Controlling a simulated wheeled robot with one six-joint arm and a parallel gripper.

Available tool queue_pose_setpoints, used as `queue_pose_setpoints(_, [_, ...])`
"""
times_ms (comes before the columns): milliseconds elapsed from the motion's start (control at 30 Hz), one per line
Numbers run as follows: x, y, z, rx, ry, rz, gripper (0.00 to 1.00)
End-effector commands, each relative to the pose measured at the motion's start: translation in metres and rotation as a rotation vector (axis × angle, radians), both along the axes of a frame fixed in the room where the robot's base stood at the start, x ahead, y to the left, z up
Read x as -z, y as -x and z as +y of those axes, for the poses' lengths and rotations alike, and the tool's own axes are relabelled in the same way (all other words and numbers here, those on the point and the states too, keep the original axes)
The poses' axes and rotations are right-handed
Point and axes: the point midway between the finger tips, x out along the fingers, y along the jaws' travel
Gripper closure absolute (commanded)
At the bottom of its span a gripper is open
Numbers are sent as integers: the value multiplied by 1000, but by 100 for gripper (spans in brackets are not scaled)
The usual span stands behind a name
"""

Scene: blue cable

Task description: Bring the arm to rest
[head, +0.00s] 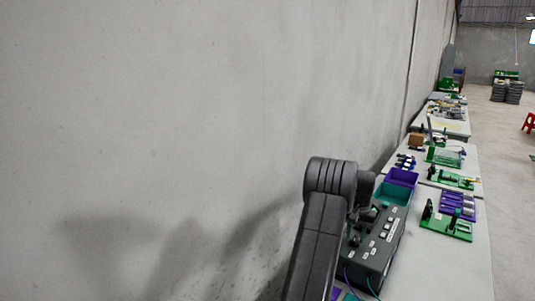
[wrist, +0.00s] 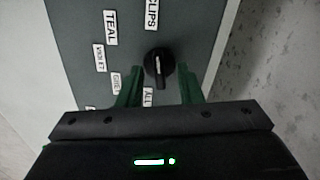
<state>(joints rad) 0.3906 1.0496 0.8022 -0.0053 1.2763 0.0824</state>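My arm reaches up and over the dark grey control box (head: 377,251) in the head view, its wrist bent down beside the box. My gripper (wrist: 159,80) shows two green fingers in the wrist view. They are apart, with space on both sides of a black knob (wrist: 158,66) with a white pointer line. The knob is on the box's dark panel (wrist: 75,30). I cannot tell how far the fingertips are above the panel. Nothing is seen held. In the head view the fingers are small and partly hidden by my arm.
White labels (wrist: 110,27) surround the knob. Purple (head: 402,177) and teal (head: 393,195) bins stand behind the box. Green fixtures (head: 446,223) and a purple rack (head: 457,205) are on the table (head: 450,265). A grey wall (head: 180,120) runs close along the left.

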Motion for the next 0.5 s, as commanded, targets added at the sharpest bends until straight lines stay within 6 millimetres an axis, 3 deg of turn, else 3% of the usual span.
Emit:
queue_pose_setpoints(33, [13,0,0,0,0,1,67])
queue_pose_setpoints(100, [7,0,0,-59,0,-1,67])
queue_pose_setpoints(500, [13,0,0,-255,-8,10,67])
